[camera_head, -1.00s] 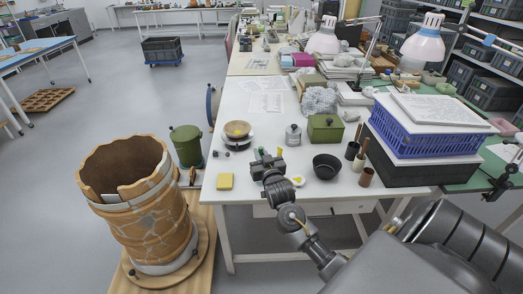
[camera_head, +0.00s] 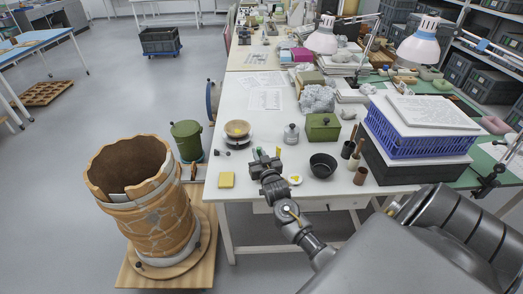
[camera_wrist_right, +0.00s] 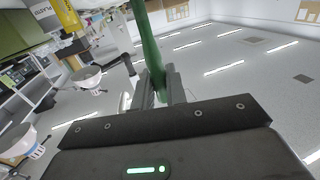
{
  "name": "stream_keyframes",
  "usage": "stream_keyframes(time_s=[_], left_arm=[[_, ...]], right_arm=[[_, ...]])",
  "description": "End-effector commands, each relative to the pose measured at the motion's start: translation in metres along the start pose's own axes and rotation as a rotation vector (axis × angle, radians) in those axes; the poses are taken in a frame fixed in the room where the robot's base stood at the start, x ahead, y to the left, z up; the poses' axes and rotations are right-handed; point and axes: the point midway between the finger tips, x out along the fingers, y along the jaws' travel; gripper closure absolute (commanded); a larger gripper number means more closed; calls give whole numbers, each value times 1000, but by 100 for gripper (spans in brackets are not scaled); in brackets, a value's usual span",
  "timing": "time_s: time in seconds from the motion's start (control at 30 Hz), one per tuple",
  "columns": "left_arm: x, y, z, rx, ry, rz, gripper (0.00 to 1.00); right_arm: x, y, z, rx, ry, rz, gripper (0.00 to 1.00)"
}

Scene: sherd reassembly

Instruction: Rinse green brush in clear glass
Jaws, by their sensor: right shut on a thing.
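My right gripper (camera_head: 265,162) is over the near part of the white table and shut on the green brush. In the right wrist view, the brush's green handle (camera_wrist_right: 149,48) stands up between the dark fingers of the right gripper (camera_wrist_right: 160,88). In the head view the brush is tiny and its tip is mostly hidden by the gripper. I cannot make out the clear glass for certain in either view. My left gripper is not in view.
On the white table (camera_head: 245,103) are a yellow block (camera_head: 227,180), a black bowl (camera_head: 322,165), a lidded grey jar (camera_head: 291,134) and a green box (camera_head: 323,127). A blue crate (camera_head: 417,140) stands right. A large patched clay vessel (camera_head: 150,215) stands left of the table.

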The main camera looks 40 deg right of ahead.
Motion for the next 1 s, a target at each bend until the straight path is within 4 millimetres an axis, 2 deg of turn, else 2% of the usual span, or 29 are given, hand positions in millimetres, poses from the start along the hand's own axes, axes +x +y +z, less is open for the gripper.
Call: stream_keyframes(time_s=[0.17,0.57,1.0], left_arm=[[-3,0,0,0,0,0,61],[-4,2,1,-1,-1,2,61],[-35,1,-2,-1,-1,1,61]], right_arm=[[-1,9,0,-2,1,3,100],[-2,10,-1,-1,1,2,100],[-2,10,-34,-1,1,3,100]])
